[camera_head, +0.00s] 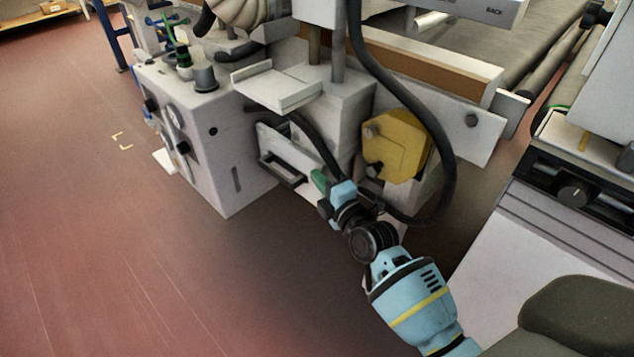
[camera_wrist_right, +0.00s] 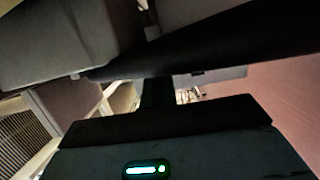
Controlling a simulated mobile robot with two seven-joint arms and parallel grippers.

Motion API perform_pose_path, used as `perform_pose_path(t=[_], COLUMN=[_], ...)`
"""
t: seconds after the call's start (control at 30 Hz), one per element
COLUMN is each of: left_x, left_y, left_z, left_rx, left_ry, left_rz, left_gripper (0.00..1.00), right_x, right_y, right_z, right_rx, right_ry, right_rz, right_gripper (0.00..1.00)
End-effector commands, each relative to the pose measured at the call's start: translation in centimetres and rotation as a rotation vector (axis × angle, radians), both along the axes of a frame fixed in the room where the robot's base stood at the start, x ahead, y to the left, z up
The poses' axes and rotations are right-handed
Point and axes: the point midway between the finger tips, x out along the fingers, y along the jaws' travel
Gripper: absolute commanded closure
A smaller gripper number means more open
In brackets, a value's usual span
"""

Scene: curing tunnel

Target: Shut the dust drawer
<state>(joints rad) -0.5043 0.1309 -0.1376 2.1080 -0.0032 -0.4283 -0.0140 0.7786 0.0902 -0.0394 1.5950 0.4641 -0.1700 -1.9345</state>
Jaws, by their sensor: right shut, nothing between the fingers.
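The dust drawer (camera_head: 284,148) is a pale grey front with a dark handle, low on the machine in the middle of the head view. It appears to stand out a little from the housing; how far is hard to tell. My right gripper (camera_head: 322,182) is shut and empty, just right of the drawer front near its lower edge. I cannot tell whether it touches the drawer. In the right wrist view the dark gripper body (camera_wrist_right: 160,140) fills the bottom, and large dark and grey surfaces close to it block most of the scene. My left gripper is not in view.
A grey control box (camera_head: 208,135) stands left of the drawer. A pale tray (camera_head: 278,90) juts out above it. A yellow guard (camera_head: 398,145) and a thick black hose (camera_head: 440,140) are close on the right. The red floor (camera_head: 100,230) is clear on the left.

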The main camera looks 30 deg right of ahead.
Motion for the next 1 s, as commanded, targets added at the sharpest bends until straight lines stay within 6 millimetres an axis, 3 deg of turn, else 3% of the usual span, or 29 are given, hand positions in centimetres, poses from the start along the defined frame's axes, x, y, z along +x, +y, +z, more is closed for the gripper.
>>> perform_pose_path(t=[0.17, 0.53, 1.0], left_x=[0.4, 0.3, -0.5], left_y=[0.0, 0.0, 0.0], left_z=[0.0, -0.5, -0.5], left_rx=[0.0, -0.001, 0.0], left_ry=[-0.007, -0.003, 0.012], left_rz=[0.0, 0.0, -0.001], left_gripper=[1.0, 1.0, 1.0], right_x=[0.0, 1.2, 1.3], right_y=[-0.1, -3.4, -3.5], right_z=[0.0, 0.0, 0.0], right_rx=[-0.001, -0.003, 0.0], right_ry=[0.0, -0.001, -0.001], right_rz=[0.0, 0.001, 0.001], right_gripper=[1.0, 1.0, 1.0])
